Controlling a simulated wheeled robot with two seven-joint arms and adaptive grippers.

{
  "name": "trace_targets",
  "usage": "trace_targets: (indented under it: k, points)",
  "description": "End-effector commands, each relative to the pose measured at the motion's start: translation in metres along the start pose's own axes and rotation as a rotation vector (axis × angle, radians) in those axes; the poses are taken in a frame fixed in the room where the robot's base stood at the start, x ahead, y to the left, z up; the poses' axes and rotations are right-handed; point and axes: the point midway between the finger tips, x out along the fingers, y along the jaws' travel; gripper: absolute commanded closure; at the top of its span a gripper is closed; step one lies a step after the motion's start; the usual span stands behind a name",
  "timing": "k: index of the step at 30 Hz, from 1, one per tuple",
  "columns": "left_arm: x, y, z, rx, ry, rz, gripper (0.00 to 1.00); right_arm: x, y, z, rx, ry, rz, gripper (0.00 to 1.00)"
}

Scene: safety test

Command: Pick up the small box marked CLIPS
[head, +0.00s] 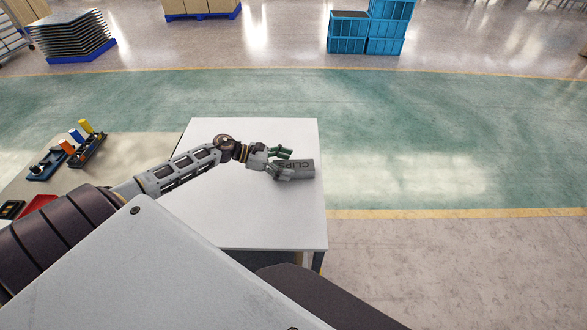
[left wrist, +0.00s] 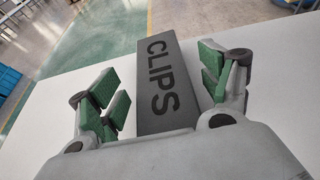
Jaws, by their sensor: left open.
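The small box marked CLIPS (head: 305,169) is dark grey and lies on the white table (head: 230,222) near its right edge. My left gripper (head: 283,163) reaches it from the left and is open. In the left wrist view the box (left wrist: 168,75) lies between the green finger pads of my left gripper (left wrist: 160,100), with its lettering facing up. A gap shows between the left pads and the box; the right pads are close to it, and I cannot tell whether they touch. My right gripper is not in view.
A second table at the left holds dark racks (head: 88,150) with coloured cylinders and a red tray (head: 38,207). Blue crates (head: 348,32) and a pallet of boxes (head: 202,8) stand far off on the floor. The white table is otherwise clear.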

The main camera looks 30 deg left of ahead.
Motion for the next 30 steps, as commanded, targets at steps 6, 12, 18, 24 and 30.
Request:
trace_targets:
  k: [6,12,18,24,30]
  points:
    - [0.012,0.0,0.001,-0.001,0.0,0.0,0.21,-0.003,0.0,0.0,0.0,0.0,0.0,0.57]
    - [0.015,0.0,0.0,0.0,0.0,0.0,0.21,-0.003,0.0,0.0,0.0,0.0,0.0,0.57]
    - [0.015,0.0,0.0,0.0,0.0,0.0,0.21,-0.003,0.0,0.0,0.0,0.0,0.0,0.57]
    - [0.015,0.0,0.0,0.0,0.0,0.0,0.27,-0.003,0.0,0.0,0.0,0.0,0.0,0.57]
    - [0.015,0.0,0.0,0.0,0.001,0.0,0.52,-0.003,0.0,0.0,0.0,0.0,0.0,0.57]
